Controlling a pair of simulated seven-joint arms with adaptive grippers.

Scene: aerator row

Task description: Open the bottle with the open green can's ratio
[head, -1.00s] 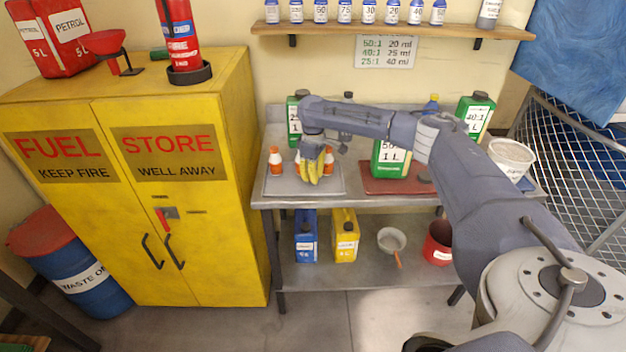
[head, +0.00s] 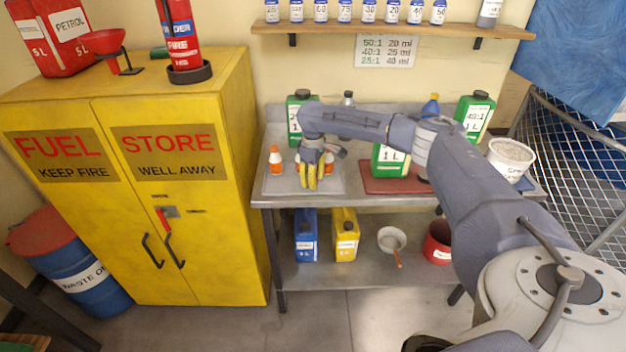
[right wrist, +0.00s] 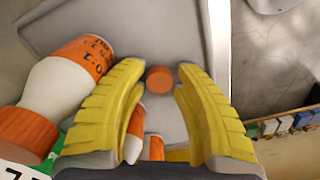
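My right gripper (head: 315,182), with yellow fingers, points down over a grey tray (head: 330,188). In the right wrist view its fingers (right wrist: 160,80) are apart, with a small orange disc like a cap (right wrist: 160,79) between the tips, not visibly gripped. A white bottle with an orange band and cap (right wrist: 85,62) stands left of the fingers; its ratio is only partly readable. Other bottle parts (right wrist: 134,130) show behind the fingers. In the head view, one orange-and-white bottle (head: 275,161) stands at the tray's left. The middle green can (head: 389,168) is on a red mat; my arm hides its top. My left gripper is out of view.
Green cans stand at back left (head: 293,122) and right (head: 474,117), the right one marked 40:1. A ratio chart (head: 386,51) hangs on the wall. A white tub (head: 511,160) stands at the right. The tray's front is clear.

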